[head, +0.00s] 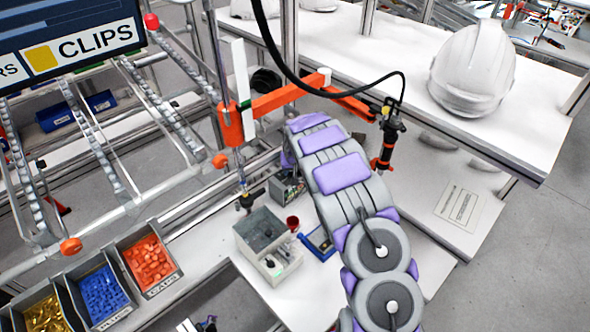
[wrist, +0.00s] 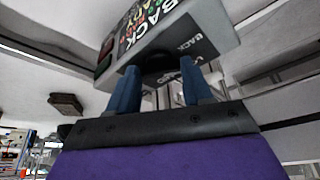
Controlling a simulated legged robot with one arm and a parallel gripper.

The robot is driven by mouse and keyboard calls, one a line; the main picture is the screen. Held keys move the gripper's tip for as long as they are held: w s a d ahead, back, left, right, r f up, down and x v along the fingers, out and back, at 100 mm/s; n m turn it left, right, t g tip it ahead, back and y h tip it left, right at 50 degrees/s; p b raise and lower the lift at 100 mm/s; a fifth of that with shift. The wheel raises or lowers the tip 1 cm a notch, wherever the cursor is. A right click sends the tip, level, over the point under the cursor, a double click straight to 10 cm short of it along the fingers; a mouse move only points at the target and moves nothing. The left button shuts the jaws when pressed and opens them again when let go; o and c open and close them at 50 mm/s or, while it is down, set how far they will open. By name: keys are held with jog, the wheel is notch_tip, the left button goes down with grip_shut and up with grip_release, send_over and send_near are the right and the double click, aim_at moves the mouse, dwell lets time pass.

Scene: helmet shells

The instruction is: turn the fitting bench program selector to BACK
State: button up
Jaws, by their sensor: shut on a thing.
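The program selector box (wrist: 215,27) fills the top of the wrist view, pale grey with a dark label plate (wrist: 205,46) reading BACK on the right. Other lettering, partly cut off, runs along its upper face. The dark round selector knob (wrist: 160,62) sits under the box's near face, between the fingers. My gripper (wrist: 158,82) has its two blue fingers shut on the knob, one on each side. Which label the knob points to cannot be told. In the head view a small grey box (head: 287,190) beside my arm may be the same unit; my gripper is hidden there.
A white helmet (head: 474,70) sits on the shelf at the right. An orange jointed arm (head: 290,97) with a hanging tool crosses behind my arm.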

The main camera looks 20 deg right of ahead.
jog(key=shift+a+r, duration=0.1)
jog(key=shift+a, duration=0.2)
jog(key=shift+c, duration=1.4)
jog(key=shift+d, duration=0.25)
jog(key=shift+c, duration=0.6)
jog(key=shift+n, duration=0.4)
jog(key=o, duration=0.9)
jog(key=shift+s+r, duration=0.15)
jog(key=shift+s, duration=0.05)
jog(key=shift+o, duration=0.8)
jog(key=shift+w, duration=0.1)
